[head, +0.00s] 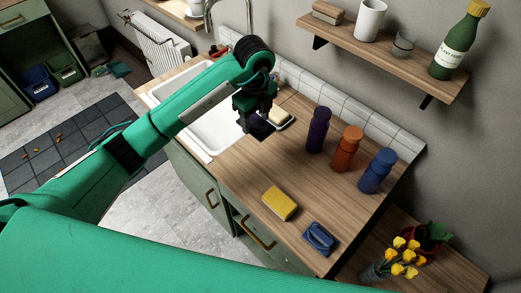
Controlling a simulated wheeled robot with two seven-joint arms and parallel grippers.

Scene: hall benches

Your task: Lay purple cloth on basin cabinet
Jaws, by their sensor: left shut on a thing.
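The basin cabinet (235,168) has a wooden top, green fronts and a white sink (212,128). My left arm reaches in from the left across the sink. My left gripper (251,120) points down at the sink's right edge and is shut on a dark purple cloth (262,131). The cloth shows as a small dark patch below the fingers, partly hidden by them. I cannot tell whether it touches the wooden top. My right gripper is not in view.
A soap dish (282,118) sits close beside the cloth. Purple (318,130), orange (346,150) and blue (377,172) bottles stand along the back. A yellow sponge (279,203) and blue brush-like item (319,238) lie in front. Bare wood lies between. A shelf (385,55) overhangs.

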